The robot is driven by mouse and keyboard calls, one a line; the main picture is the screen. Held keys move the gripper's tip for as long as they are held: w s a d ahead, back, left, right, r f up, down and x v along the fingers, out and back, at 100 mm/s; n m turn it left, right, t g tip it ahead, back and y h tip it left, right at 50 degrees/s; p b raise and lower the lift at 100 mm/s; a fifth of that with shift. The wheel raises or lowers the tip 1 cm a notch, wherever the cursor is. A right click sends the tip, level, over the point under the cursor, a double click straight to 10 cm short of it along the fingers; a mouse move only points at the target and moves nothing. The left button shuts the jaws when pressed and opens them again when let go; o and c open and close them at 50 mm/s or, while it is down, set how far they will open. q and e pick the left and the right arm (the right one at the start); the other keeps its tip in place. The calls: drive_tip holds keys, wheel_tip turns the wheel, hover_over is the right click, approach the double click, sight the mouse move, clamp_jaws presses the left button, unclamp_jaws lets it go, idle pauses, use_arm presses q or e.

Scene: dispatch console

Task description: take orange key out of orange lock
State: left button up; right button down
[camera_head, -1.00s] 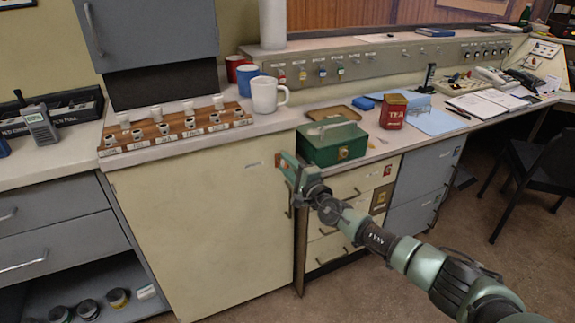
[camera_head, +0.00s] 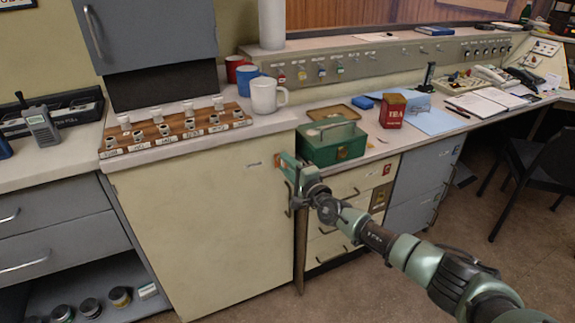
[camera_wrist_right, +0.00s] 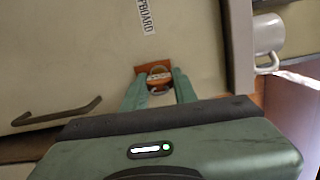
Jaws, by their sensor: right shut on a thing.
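The orange lock (camera_wrist_right: 153,69) is a small orange plate on the cream cupboard front (camera_head: 200,230), below a label ending in "PBOARD". The key's round head (camera_wrist_right: 159,77) shows in front of the lock in the right wrist view. My right gripper (camera_wrist_right: 158,88) is shut on the key, with one green finger on each side of it. In the head view my right gripper (camera_head: 286,166) is at the cupboard's upper right, close to its front. It hides most of the lock there, and the key cannot be made out. My left gripper is not in view.
A cupboard handle (camera_wrist_right: 57,112) sticks out near the gripper. A green metal box (camera_head: 333,143) stands on the counter just behind the gripper. A white mug (camera_head: 264,96) stands near the counter edge. The floor in front is clear.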

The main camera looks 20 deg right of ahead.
drive_tip(key=shift+w+d+r+m, duration=0.1)
drive_tip(key=shift+d+r+m, duration=0.1)
drive_tip(key=shift+m, duration=0.1)
drive_tip(key=c, duration=1)
unclamp_jaws()
drive_tip(key=shift+f, duration=0.15)
drive_tip(key=shift+c, duration=0.2)
